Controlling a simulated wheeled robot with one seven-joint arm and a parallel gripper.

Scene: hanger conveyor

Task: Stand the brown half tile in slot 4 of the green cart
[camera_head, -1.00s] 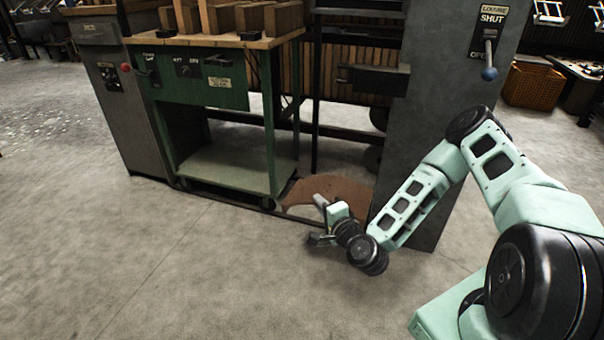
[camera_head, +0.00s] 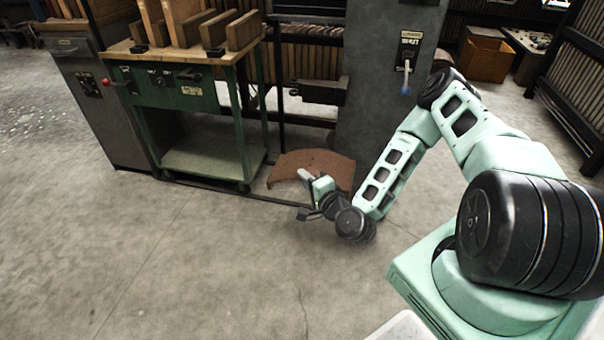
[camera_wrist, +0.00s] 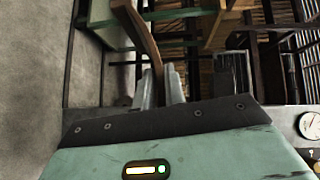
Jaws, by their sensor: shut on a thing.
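The brown half tile (camera_head: 316,167) is a curved brown piece seen in the head view, low above the floor to the right of the green cart. My gripper (camera_head: 306,177) is shut on it at its lower edge. In the wrist view the tile (camera_wrist: 138,30) shows edge-on, rising from between the fingers of my gripper (camera_wrist: 161,88). The green cart (camera_head: 180,102) stands at the left with a wooden top and a lower shelf. Several upright brown boards (camera_head: 197,28) stand in a row on its top. The slot numbers cannot be read.
A grey cabinet (camera_head: 100,105) stands left of the cart. A dark grey panel with a blue-knobbed lever (camera_head: 406,75) stands right of it, behind my arm. An orange-brown bin (camera_head: 486,58) is at the back right. Open concrete floor (camera_head: 170,270) lies in front.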

